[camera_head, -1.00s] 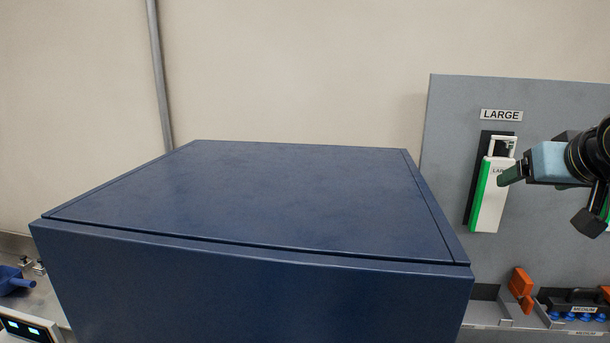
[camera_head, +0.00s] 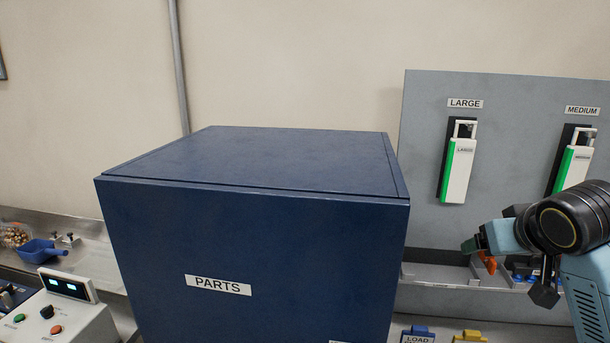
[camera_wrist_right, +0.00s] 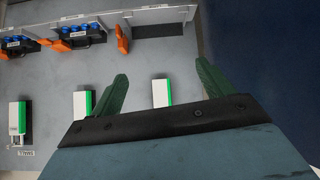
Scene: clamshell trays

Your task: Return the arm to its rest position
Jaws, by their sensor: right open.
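My right gripper (camera_head: 474,244) is at the right of the head view, below the labelled panel holders. In the right wrist view my right gripper (camera_wrist_right: 163,80) shows two green fingers spread apart. Nothing is held between them. A white and green piece marked LARGE (camera_head: 458,172) hangs on the grey panel, above and apart from the gripper. A white and green piece (camera_wrist_right: 161,92) shows behind the gap between the fingers in the wrist view. My left gripper is not in view.
A large navy PARTS cabinet (camera_head: 252,235) fills the middle. A grey panel (camera_head: 425,130) stands at right, with a MEDIUM piece (camera_head: 573,170). Orange clips and blue-topped parts (camera_wrist_right: 82,45) sit on a shelf. A blue scoop (camera_head: 42,250) and control box (camera_head: 65,310) are left.

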